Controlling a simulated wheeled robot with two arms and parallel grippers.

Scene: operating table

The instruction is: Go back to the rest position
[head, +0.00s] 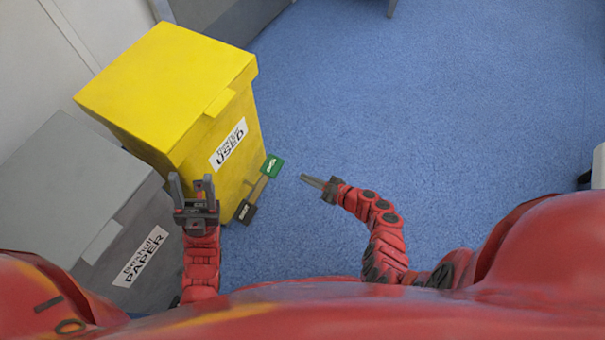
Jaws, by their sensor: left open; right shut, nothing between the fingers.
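My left gripper (192,183) is open and empty, its two fingers pointing up the picture. It shows in front of the gap between the grey bin and the yellow bin; I cannot tell whether it touches either. My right gripper (304,177) is shut with nothing in it, over the blue floor right of the yellow bin, its tip pointing left. Both red arms reach forward from my body at the bottom edge.
A yellow bin (165,85) labelled USED and a grey bin (65,190) labelled PAPER stand at the left, lids closed.

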